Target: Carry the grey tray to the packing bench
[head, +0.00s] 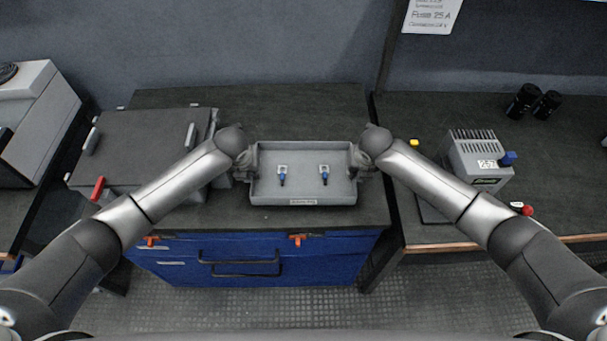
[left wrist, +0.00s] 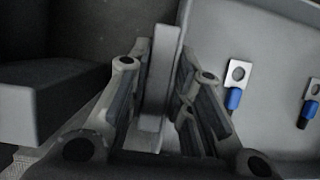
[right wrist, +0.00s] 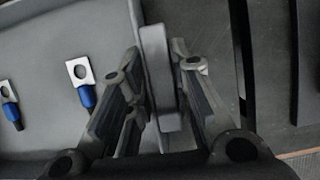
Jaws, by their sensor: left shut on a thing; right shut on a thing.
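The grey tray (head: 303,190) is at the middle of the head view, over the dark top of a blue cabinet. Whether it rests on that top or hangs just above it I cannot tell. Two blue-sleeved metal lugs (head: 282,175) (head: 324,175) lie in it. My left gripper (head: 250,172) is shut on the tray's left wall, which shows between its fingers in the left wrist view (left wrist: 162,85). My right gripper (head: 358,172) is shut on the right wall, seen between its fingers in the right wrist view (right wrist: 160,75). The tray looks level. Which surface is the packing bench is not clear.
The blue cabinet (head: 330,268) has a dark top. A dark lidded case (head: 140,140) with a red handle stands left of the tray. A bench at right holds a grey meter box (head: 476,155) and black cylinders (head: 533,101). Grey equipment (head: 40,105) stands far left.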

